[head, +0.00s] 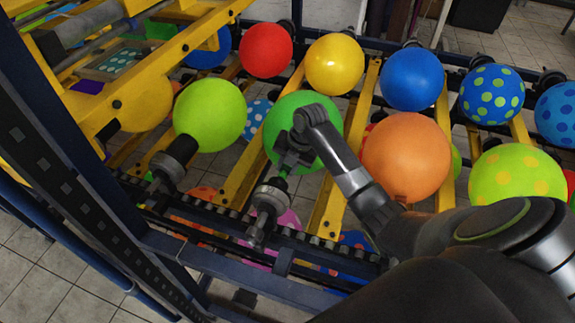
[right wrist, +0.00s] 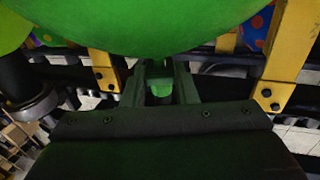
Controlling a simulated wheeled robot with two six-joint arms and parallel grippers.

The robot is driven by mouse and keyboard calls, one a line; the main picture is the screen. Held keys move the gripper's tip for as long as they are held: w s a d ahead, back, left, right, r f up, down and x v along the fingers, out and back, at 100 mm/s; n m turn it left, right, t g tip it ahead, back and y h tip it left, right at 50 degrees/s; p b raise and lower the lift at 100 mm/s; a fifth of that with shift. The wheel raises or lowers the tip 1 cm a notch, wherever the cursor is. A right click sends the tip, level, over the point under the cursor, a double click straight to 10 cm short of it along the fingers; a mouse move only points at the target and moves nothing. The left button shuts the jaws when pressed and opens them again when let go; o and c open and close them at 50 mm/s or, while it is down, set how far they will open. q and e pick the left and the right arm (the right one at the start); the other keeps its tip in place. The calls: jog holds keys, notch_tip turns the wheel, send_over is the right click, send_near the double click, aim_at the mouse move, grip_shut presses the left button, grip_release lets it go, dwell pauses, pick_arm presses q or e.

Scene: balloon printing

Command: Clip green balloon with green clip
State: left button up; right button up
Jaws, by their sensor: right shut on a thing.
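The green balloon (head: 275,125) sits on the rack in the middle of the head view, partly hidden behind my right gripper. It fills the top of the right wrist view (right wrist: 150,25). My right gripper (head: 284,163) is just below the balloon, at its neck end. I cannot tell whether the clip is around the balloon's neck. My left gripper is not in view.
A light green balloon (head: 210,115) stands to the left and an orange balloon (head: 407,157) close to the right, near my right arm. Yellow bars (head: 240,178) and a dark blue rail (head: 230,268) frame the row. A dark metal holder (head: 270,198) sits below the gripper.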

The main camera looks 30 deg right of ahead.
jog(key=shift+f, duration=0.1)
dwell(0.3)
jog(key=o, duration=0.9)
jog(key=shift+c, duration=0.2)
jog(key=s+a+p+v, duration=0.1)
jog(key=p+v, duration=0.7)
jog(key=p, duration=0.1)
jog(key=shift+r+p, duration=0.3)
jog(key=shift+r, duration=0.15)
